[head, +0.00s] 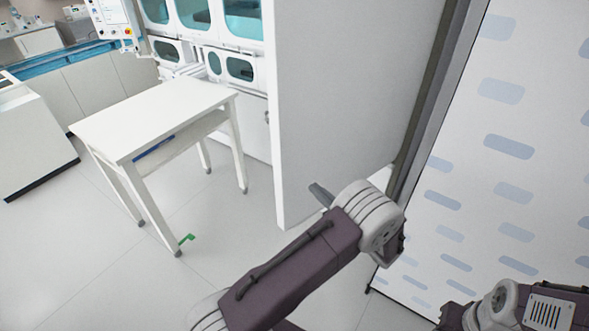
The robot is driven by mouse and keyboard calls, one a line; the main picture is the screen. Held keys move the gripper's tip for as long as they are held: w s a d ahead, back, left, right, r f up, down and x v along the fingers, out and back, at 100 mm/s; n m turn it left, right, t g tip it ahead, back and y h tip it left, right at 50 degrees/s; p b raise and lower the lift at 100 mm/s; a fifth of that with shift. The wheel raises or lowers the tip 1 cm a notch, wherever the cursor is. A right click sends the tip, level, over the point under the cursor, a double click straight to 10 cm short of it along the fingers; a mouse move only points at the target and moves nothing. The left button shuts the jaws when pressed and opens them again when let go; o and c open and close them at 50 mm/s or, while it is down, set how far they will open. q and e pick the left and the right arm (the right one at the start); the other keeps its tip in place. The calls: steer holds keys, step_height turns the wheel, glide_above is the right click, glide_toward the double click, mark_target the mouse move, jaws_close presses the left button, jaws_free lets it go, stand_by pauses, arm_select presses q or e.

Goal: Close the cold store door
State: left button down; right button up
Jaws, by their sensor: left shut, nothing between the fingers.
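The cold store door (345,90) is a large plain white panel in the middle of the head view. It stands open, with its free edge to the left and its other side by a dark grey upright frame on the right. My left arm comes up from the bottom in front of the door's lower part. The grey tip of my left gripper (320,194) shows beyond the forearm, close to the door's face; I cannot tell whether it touches. It is shut and empty. My right arm shows at the bottom right corner, but its gripper is out of view.
A white table (155,115) stands left of the door, with white cabinets with teal windows (245,20) behind it. A white wall panel with blue dashes (510,150) is on the right. A small green item (186,239) is by a table leg. The floor at lower left is clear.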

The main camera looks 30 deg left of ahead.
mark_target(287, 165)
arm_select(q)
steer(key=p+x, duration=0.3)
steer(key=x, duration=0.7)
steer(key=shift+a+r+p, duration=0.1)
steer(key=shift+a+p, duration=0.25)
steer(key=shift+a, duration=0.05)
steer(key=shift+w+a, duration=0.2)
steer(key=shift+a, duration=0.05)
steer(key=shift+w+a, duration=0.1)
steer(key=shift+a, duration=0.05)
steer(key=shift+a, duration=0.1)
